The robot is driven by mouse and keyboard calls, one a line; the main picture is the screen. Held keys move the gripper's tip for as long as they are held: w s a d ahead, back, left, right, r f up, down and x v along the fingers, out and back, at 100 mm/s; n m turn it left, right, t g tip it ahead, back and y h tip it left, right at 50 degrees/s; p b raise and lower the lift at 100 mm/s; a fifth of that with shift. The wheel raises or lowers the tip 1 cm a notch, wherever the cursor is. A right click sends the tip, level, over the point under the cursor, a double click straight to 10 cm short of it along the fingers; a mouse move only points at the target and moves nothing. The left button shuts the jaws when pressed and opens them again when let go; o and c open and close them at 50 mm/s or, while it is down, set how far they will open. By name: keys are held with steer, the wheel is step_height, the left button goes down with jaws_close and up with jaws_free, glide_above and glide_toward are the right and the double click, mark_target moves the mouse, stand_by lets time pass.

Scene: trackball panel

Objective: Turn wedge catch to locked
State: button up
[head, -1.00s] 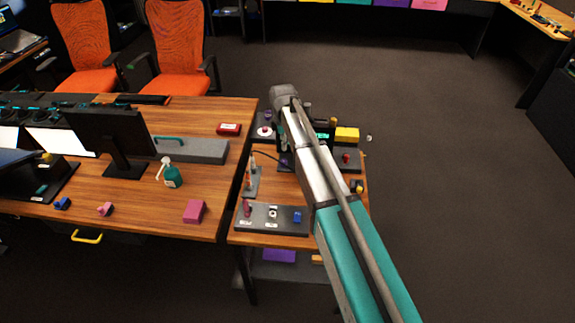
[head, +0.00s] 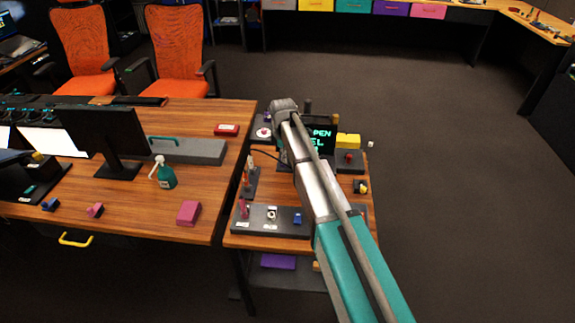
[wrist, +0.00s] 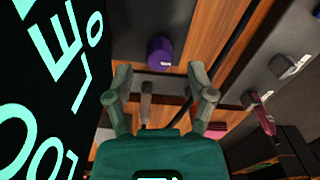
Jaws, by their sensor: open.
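I cannot tell for sure which fitting is the wedge catch. In the wrist view my gripper (wrist: 160,92) is open, its two green fingers apart with nothing held between them. A purple round knob (wrist: 159,52) stands on a grey plate just beyond the fingertips. A dark red lever (wrist: 264,118) and a pale grey fitting (wrist: 284,66) are to the right, clear of the fingers. A small brown upright piece (wrist: 146,100) shows between the fingers, further off. In the head view my arm covers part of the small side table, and the fingers are hidden.
A dark screen (head: 320,139) with cyan letters stands close by my arm; it fills the wrist view's left side (wrist: 40,90). A dark panel (head: 270,220) with several controls lies at the side table's front. A yellow block (head: 348,140) is behind. Floor at right is clear.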

steer(key=shift+f+b, duration=1)
steer(key=shift+f, duration=0.3)
